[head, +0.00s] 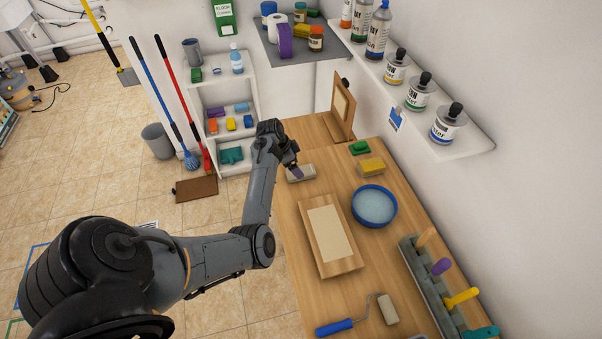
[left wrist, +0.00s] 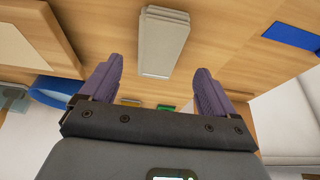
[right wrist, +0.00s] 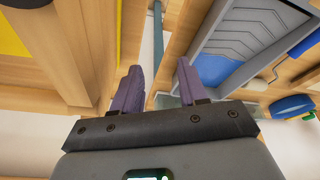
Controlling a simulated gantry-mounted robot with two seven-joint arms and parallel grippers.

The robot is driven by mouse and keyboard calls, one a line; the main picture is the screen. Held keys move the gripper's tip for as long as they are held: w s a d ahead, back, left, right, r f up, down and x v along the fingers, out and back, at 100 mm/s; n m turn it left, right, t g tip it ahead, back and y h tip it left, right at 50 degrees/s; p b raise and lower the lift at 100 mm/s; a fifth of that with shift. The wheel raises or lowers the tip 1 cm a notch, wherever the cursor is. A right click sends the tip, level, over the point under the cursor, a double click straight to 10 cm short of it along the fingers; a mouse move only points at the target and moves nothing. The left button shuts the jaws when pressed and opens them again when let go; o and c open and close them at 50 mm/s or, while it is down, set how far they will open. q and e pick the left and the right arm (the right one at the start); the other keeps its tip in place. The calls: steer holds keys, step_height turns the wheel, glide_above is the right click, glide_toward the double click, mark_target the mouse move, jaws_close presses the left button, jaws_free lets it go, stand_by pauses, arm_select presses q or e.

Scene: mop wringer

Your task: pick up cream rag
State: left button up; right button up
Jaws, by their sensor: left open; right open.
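A folded cream rag (head: 300,175) lies on the wooden table near its left edge. It also shows in the left wrist view (left wrist: 162,42), flat on the wood, as a long layered bundle beyond the fingers. My left gripper (left wrist: 155,88) is open, with its two purple fingers apart and nothing between them. In the head view my left gripper (head: 294,170) is over the rag and hides part of it. My right gripper (right wrist: 159,88) is open and empty in the right wrist view. It does not show in the head view.
On the table are a board with a cream panel (head: 328,234), a blue bowl (head: 374,207), a yellow sponge (head: 371,167), a green block (head: 360,148) and a blue-handled roller (head: 335,327). A grey ridged tray with blue (right wrist: 240,35) shows in the right wrist view.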

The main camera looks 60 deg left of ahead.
arm_select(q)
steer(key=shift+x, duration=2.2)
steer(key=shift+d, duration=0.15)
steer(key=c, duration=1.1)
steer(key=shift+c, duration=0.2)
steer(key=shift+r+p, duration=0.15)
steer(key=shift+p, duration=0.15)
